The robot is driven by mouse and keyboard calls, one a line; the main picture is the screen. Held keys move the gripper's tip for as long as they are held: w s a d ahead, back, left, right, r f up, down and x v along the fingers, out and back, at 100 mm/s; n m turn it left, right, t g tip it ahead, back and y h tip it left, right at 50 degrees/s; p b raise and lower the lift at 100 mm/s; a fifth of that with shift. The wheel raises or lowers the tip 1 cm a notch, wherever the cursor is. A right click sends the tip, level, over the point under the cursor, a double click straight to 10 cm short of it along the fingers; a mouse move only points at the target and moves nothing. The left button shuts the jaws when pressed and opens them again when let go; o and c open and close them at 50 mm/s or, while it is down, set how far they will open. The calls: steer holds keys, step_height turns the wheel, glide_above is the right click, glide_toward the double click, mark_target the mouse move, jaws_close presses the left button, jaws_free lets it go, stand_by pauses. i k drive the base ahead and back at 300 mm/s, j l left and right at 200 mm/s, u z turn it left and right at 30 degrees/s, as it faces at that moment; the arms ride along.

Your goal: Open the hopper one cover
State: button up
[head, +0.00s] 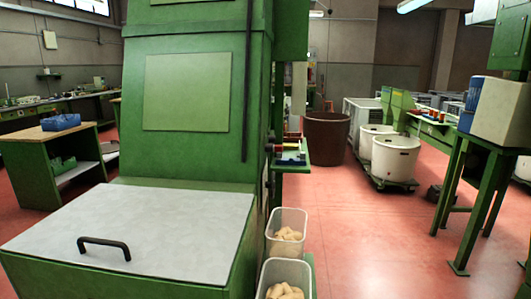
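A green hopper machine (62,278) stands close in front of me at the left. Its grey-white cover (170,215) lies flat and shut on the low front box. A black bar handle (104,244) is fixed near the cover's front edge. The tall green housing (198,90) rises behind the cover. My gripper is not in view, and nothing touches the handle.
Two clear bins with corks, a nearer one (285,275) and a farther one (286,225), stand right of the hopper. Red floor (375,235) is open further right. A green stand (470,180), white tubs (395,160) and a brown barrel (326,138) stand beyond.

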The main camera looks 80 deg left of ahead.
mark_target(186, 235)
steer(key=i+j+u, duration=0.25)
steer(key=j+u, duration=0.25)
steer(key=i+j+u, duration=0.35)
steer(key=j+u, duration=0.15)
steer(key=i+j+u, duration=0.3)
steer(key=u, duration=0.2)
steer(key=i+u, duration=1.05)
steer(key=i+l+u, duration=0.2)
steer(key=u, duration=0.3)
steer(key=i+l+u, duration=0.75)
steer(key=l+u, duration=0.25)
steer(key=j+u, duration=0.1)
steer(key=u, duration=0.3)
steer(key=k+j+u, duration=0.1)
steer(key=u, duration=0.3)
steer(key=j+u, duration=0.1)
steer(key=u, duration=0.3)
steer(key=j+u, duration=0.15)
steer(key=u, duration=0.25)
steer(key=j+u, duration=0.15)
steer(key=u, duration=0.25)
steer(key=k, duration=0.05)
